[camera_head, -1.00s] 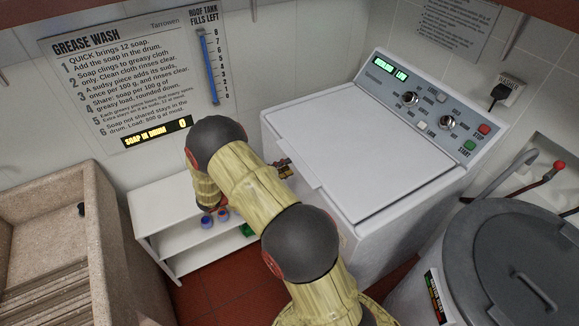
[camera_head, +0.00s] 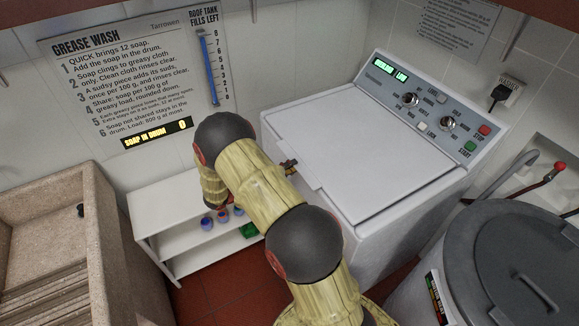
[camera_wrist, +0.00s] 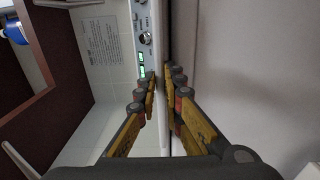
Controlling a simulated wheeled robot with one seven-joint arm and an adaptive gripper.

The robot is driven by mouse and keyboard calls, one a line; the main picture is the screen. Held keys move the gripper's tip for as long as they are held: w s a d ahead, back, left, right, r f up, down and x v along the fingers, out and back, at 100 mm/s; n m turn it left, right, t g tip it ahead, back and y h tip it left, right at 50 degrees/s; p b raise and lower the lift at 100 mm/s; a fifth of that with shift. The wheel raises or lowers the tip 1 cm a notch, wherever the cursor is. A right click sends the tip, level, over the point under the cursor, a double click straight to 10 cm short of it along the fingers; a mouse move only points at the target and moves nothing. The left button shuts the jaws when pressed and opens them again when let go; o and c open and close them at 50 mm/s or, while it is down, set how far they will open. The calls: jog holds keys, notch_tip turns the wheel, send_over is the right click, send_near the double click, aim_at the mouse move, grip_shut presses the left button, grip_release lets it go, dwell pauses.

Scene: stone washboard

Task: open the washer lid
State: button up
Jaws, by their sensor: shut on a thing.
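The white washer (camera_head: 400,215) stands right of the middle in the head view. Its white lid (camera_head: 365,145) lies over the top, flat or nearly so; I cannot tell if it is slightly raised. My gripper (camera_head: 288,167) is at the lid's left front edge, beside the protruding lip (camera_head: 312,178), and is mostly hidden behind my arm. In the wrist view, my gripper's fingers (camera_wrist: 163,78) stand close together on either side of a pale edge, shut on the lid's edge. The lid's surface (camera_wrist: 255,70) fills the right of that view.
The control panel (camera_head: 425,105) rises behind the lid. A grey lidded drum (camera_head: 510,250) stands at the right front. A white shelf (camera_head: 165,225) with small coloured items is left of the washer. A stone washboard sink (camera_head: 85,185) is at the far left.

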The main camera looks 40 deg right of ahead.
grip_shut()
dwell(0.3)
jog(key=s+d+r+t+y+p, duration=0.1)
jog(key=d+r+y+p, duration=0.35)
jog(key=r+p, duration=0.85)
jog(key=s+d+r+t+y+p, duration=0.1)
jog(key=d+r+y+p, duration=0.4)
jog(key=r, duration=1.4)
jog(key=s+d+r+p, duration=0.3)
jog(key=d+r+p, duration=0.6)
jog(key=d, duration=0.3)
jog(key=s+d+r+y+p, duration=0.1)
jog(key=s+d+r+p, duration=0.2)
jog(key=d+r+p, duration=0.6)
jog(key=d+p, duration=0.1)
jog(key=d, duration=0.2)
jog(key=shift+d, duration=0.2)
jog(key=shift+s, duration=0.1)
